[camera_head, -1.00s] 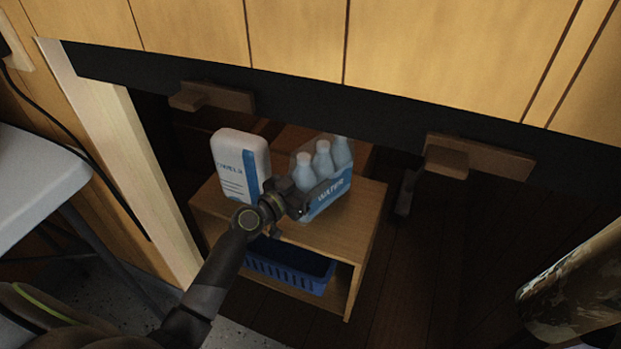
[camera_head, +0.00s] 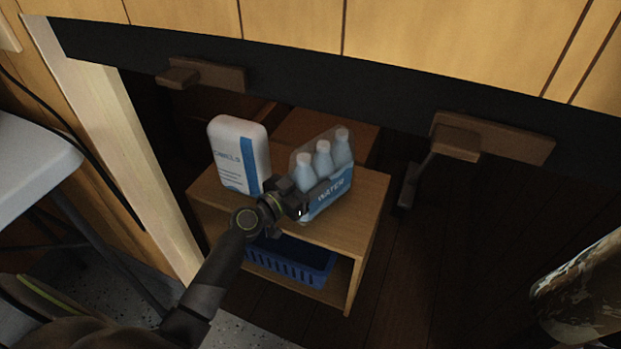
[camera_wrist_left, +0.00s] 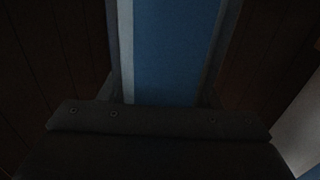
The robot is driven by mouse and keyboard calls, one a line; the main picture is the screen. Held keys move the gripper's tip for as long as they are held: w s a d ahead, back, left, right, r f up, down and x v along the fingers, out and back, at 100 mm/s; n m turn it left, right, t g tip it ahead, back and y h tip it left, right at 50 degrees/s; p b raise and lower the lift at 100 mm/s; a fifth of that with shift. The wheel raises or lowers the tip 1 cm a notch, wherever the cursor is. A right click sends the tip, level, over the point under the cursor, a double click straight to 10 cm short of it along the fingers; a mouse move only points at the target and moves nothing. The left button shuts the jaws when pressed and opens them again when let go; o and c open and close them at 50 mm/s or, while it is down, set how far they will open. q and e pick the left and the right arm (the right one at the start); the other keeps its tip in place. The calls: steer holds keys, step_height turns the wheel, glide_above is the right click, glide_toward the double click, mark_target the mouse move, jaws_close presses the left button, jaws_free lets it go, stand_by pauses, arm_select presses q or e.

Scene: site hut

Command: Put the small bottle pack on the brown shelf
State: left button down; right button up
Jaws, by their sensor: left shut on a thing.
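The small bottle pack (camera_head: 327,181) is a clear-wrapped pack of pale bottles with a blue "WATER" label. It is at the brown shelf (camera_head: 345,232), a small wooden unit with an open lower compartment. I cannot tell whether the pack's base touches the shelf top. My left gripper (camera_head: 299,201) is shut on the pack's near left side and hides part of it. In the left wrist view a blue and white surface of the pack (camera_wrist_left: 175,50) fills the space before the gripper (camera_wrist_left: 165,105). My right gripper is not in view.
A white container with a blue stripe (camera_head: 238,153) stands on the shelf top, left of the pack. A blue basket (camera_head: 290,262) sits in the lower compartment. A dark beam with wooden brackets (camera_head: 495,137) crosses above. A grey-white table (camera_head: 35,165) is at left.

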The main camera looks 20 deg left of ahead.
arm_select(q)
steer(key=c, duration=0.9)
jaws_free()
steer(key=o, duration=0.4)
steer(key=shift+o, duration=0.2)
